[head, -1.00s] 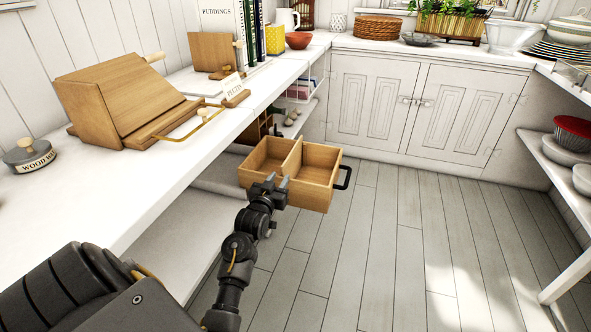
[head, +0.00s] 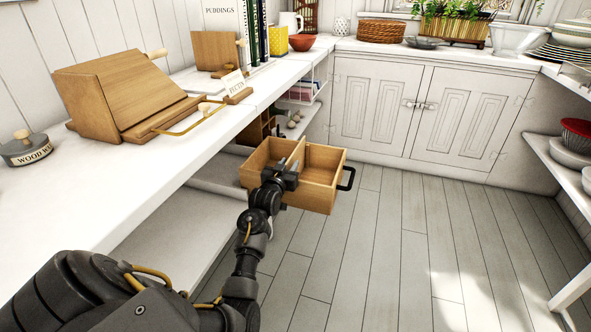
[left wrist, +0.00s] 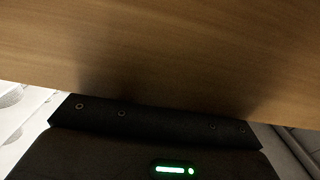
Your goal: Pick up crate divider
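A light wooden crate (head: 318,200) with a black handle (head: 347,179) sticks out over the floor beside the counter. The crate divider (head: 298,154) is a thin upright board that splits it into two compartments. My left gripper (head: 287,171) is at the near end of the divider, over the crate's near wall. Its fingertips overlap the divider in the head view, and I cannot tell whether they grip it. In the left wrist view a wooden board (left wrist: 160,50) fills the upper part, very close, and hides the fingers. My right gripper is not in view.
The white counter (head: 85,205) on the left holds a wooden bread box (head: 110,95), a book stand and books. A lower shelf (head: 165,230) lies below it. The floor (head: 400,240) to the right of the crate is clear.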

